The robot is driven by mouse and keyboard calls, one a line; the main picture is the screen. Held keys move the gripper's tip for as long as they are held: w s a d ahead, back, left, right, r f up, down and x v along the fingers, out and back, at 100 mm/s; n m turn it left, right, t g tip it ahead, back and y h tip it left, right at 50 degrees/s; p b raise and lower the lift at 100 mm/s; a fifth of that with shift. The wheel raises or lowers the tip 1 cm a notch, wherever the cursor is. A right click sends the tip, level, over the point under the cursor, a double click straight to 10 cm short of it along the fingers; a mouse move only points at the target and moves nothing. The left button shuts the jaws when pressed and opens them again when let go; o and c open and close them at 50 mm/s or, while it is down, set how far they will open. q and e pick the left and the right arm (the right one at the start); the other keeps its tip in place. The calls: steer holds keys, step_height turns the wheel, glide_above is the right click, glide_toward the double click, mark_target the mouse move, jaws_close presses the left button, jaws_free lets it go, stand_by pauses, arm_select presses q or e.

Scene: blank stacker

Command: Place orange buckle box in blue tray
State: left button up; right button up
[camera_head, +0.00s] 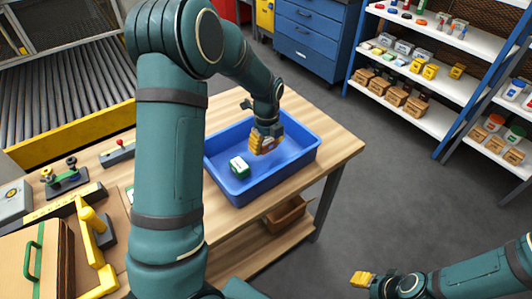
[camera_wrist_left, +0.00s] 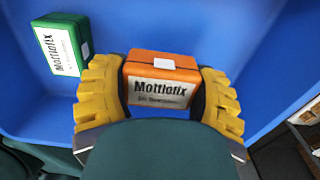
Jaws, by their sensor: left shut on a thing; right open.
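The orange buckle box (camera_wrist_left: 160,80) has a white label and sits between the yellow fingers of my left gripper (camera_wrist_left: 158,95) in the left wrist view. That gripper is shut on it. In the head view my left gripper (camera_head: 265,140) is over the right part of the blue tray (camera_head: 290,168), and the orange box is mostly hidden by the fingers. I cannot tell whether the box touches the tray floor. A green box (camera_head: 239,167) with a white label lies in the tray to the left; it also shows in the left wrist view (camera_wrist_left: 62,45). My right gripper (camera_head: 362,279) is open, low at the right, away from the table.
The tray stands on a wooden table (camera_head: 335,127). A yellow lever press (camera_head: 95,240) and a case with a green handle (camera_head: 35,265) are at the left. A brown bin (camera_head: 287,215) is on the lower shelf. Shelves (camera_head: 440,75) stand at the right beyond clear floor.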

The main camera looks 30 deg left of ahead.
mark_target(267, 157)
arm_select(q)
steer(key=shift+f+b, duration=0.45)
steer(key=shift+f, duration=1.35)
steer(key=shift+f, duration=0.15)
steer(key=o, duration=1.3)
steer(key=shift+o, duration=0.2)
step_height(267, 157, up, 12)
steer(key=p, duration=0.3)
steer(key=shift+r, duration=0.2)
